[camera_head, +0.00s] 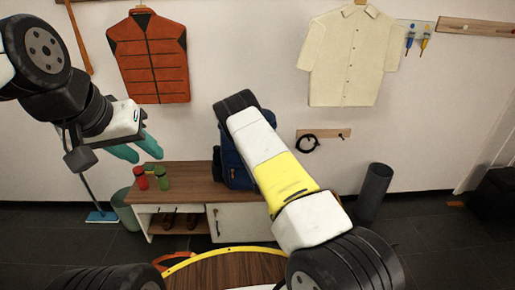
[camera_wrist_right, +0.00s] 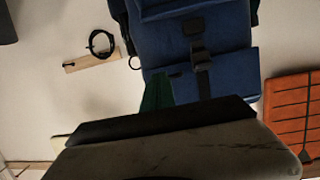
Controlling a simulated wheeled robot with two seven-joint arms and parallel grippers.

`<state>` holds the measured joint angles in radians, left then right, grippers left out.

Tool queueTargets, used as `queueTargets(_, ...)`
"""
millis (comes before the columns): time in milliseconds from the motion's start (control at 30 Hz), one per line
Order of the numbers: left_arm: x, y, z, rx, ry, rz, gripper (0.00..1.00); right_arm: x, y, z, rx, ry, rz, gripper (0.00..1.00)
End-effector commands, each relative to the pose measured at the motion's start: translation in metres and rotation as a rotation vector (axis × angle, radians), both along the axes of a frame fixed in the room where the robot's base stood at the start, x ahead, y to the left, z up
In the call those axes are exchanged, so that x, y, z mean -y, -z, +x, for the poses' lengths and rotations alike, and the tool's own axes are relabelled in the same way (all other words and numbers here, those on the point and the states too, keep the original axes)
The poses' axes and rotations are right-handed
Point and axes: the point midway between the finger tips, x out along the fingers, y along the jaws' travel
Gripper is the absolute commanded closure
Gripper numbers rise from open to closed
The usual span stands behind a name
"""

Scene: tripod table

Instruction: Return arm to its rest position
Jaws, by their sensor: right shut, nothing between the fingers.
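My right arm (camera_head: 268,165) reaches up from the bottom right, across the middle of the head view, in front of the bench and the blue backpack. Its gripper is hidden behind the arm there. In the right wrist view the green fingertips of my right gripper (camera_wrist_right: 157,92) show together above the dark wrist edge, empty, with the blue backpack (camera_wrist_right: 200,70) behind them. My left gripper (camera_head: 136,149) hangs at the left of the head view, its teal fingers apart with nothing between them, above the left end of the bench.
A wooden bench (camera_head: 190,182) carries a red can (camera_head: 140,178) and a green can (camera_head: 161,178). A round table (camera_head: 225,268) with a yellow rim is at the bottom. A dark bin (camera_head: 374,192) stands right. An orange vest (camera_head: 150,60) and cream shirt (camera_head: 350,60) hang on the wall.

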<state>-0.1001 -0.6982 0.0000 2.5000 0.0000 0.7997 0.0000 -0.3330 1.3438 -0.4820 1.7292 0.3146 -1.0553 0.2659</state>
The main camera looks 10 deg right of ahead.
Motion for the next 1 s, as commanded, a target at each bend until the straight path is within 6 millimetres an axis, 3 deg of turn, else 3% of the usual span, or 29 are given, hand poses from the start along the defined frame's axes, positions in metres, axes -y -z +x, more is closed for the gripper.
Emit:
queueTargets(400,0.000,0.000,0.000,0.002,0.000,0.000,0.64,-0.007,0.051,-0.037,-0.002,0.001,0.000,1.00)
queueTargets(567,0.000,0.000,0.000,0.002,0.000,0.000,0.64,-0.008,0.057,-0.043,-0.002,0.003,0.003,1.00)
queueTargets(667,0.000,0.000,0.000,0.002,0.000,0.000,0.64,-0.007,0.043,-0.037,-0.013,0.017,0.021,1.00)
queueTargets(767,0.000,0.000,0.000,0.002,0.000,0.000,0.64,-0.006,0.013,-0.028,-0.048,0.044,0.063,1.00)
queueTargets(1000,0.000,0.000,0.000,0.002,0.000,0.000,0.64,-0.009,-0.087,-0.025,-0.185,0.076,0.207,1.00)
